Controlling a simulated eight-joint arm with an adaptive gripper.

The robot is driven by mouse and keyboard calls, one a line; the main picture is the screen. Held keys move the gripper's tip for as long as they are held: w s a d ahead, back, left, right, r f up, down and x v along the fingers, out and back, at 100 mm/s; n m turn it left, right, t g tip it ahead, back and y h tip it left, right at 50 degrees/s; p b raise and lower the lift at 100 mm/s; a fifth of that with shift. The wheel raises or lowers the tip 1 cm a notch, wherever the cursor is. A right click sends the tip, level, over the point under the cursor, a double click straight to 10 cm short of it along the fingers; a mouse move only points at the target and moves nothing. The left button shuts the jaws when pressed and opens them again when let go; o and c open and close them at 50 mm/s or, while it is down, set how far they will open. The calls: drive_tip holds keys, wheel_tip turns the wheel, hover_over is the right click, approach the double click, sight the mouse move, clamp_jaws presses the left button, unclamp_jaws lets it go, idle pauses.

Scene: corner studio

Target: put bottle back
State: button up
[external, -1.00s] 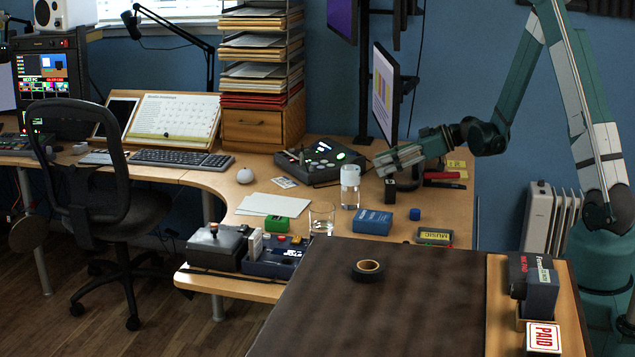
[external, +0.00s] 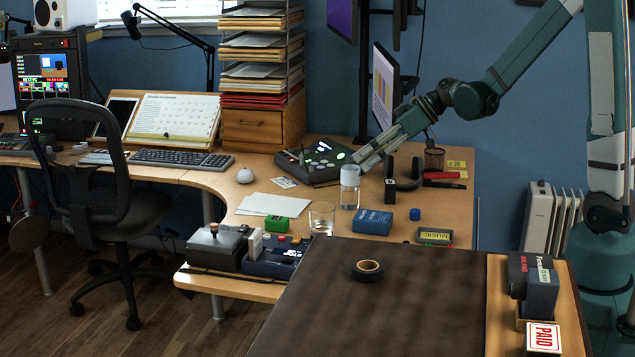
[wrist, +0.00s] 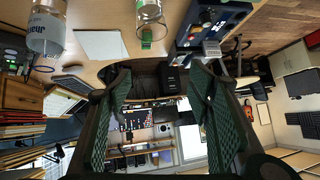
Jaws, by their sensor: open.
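A clear bottle (external: 349,188) with a whitish upper part stands upright on the wooden desk, between the drinking glass and the black stand. My gripper (external: 362,162) is just above and behind the bottle's top in the external view, its fingers pointing down and left. I cannot tell whether it touches the bottle. In the wrist view the bottle (wrist: 46,28) is at the top left, outside the fingers, with a grey label. The fingers of my gripper (wrist: 155,85) are spread apart with nothing between them.
A glass (external: 321,217) stands left of the bottle, with a blue box (external: 372,222) to its right. A black control panel (external: 322,160) lies behind. A black stand (external: 390,190) and a blue cap (external: 415,214) are to the right. Paper sheets (external: 273,205) lie at left.

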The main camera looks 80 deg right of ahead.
drive_tip(key=s+a+r+g, duration=0.1)
drive_tip(key=s+a+r, duration=0.1)
drive_tip(key=s+a, duration=0.45)
drive_tip(key=s+a+r+g+h, duration=0.1)
drive_tip(key=s+a+r, duration=0.2)
drive_tip(key=a, duration=0.6)
drive_tip(key=s+a+r+g, duration=0.1)
drive_tip(key=s+a+r, duration=0.1)
drive_tip(key=s+a, duration=0.45)
drive_tip(key=s+a+h, duration=0.1)
drive_tip(key=s+a, duration=0.5)
drive_tip(key=s, duration=0.2)
drive_tip(key=shift+a+r+m+h, duration=0.3)
drive_tip(key=shift+r+m, duration=0.1)
